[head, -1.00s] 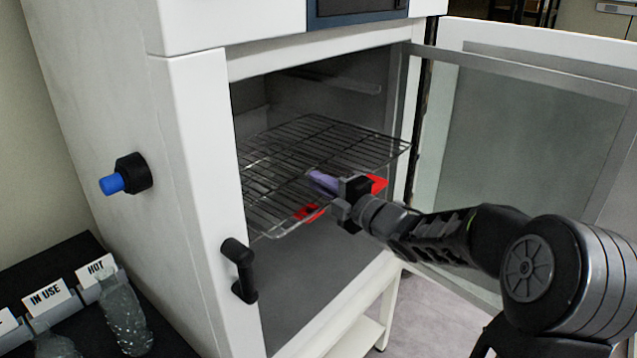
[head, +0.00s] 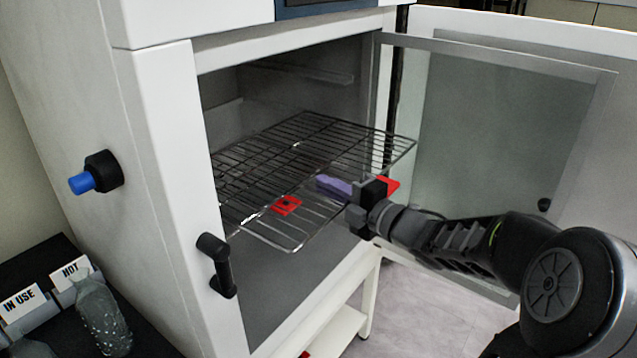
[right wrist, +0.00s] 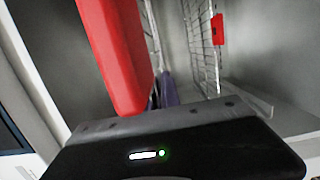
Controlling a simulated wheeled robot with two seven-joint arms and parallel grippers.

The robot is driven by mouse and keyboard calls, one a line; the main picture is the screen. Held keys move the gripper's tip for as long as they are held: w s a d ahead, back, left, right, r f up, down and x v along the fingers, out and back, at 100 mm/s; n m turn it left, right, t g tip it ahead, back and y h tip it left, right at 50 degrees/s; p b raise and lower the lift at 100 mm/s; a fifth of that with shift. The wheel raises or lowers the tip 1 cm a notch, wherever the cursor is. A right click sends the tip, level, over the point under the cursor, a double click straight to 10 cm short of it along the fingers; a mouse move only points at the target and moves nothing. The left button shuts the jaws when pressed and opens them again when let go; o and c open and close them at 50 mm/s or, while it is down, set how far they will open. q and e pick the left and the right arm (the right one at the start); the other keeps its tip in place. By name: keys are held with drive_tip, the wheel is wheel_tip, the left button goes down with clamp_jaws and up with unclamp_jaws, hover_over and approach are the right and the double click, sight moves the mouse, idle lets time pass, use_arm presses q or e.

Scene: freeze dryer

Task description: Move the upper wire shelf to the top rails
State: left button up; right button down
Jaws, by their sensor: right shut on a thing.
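The upper wire shelf (head: 275,145) is a silver grid standing partly out of the open cabinet's front. My right gripper (head: 350,190) is shut on its front edge, about midway along. A lavender finger shows through the wires in the head view. A red piece (head: 391,186) shows beside the gripper; a large red piece (right wrist: 118,55) is close in the right wrist view. A smaller red tag (head: 287,205) shows through the grid, and I cannot tell for certain which shelf bears it. A rail (head: 315,76) runs high on the inner wall. My left gripper is not in view.
The white cabinet's glass door (head: 490,140) stands open to the right, close to my right arm. A black latch handle (head: 215,265) and a blue knob (head: 82,183) stick out on the left. Bottles and label cards (head: 25,303) stand at lower left.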

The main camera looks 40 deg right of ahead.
drive_tip(key=s+d, duration=0.3)
drive_tip(key=s, duration=0.7)
drive_tip(key=shift+s, duration=0.3)
drive_tip(key=shift+s+d+r, duration=0.1)
drive_tip(key=shift+d, duration=0.05)
drive_tip(key=s+d+b, duration=0.1)
drive_tip(key=s+d, duration=0.1)
drive_tip(key=s, duration=0.7)
drive_tip(key=shift+s+d+b, duration=0.2)
drive_tip(key=shift+d+b, duration=0.1)
drive_tip(key=shift+d, duration=0.05)
idle(0.4)
wheel_tip(320, 180, up, 14)
drive_tip(key=p, duration=0.9)
drive_tip(key=shift+p, duration=0.35)
idle(0.5)
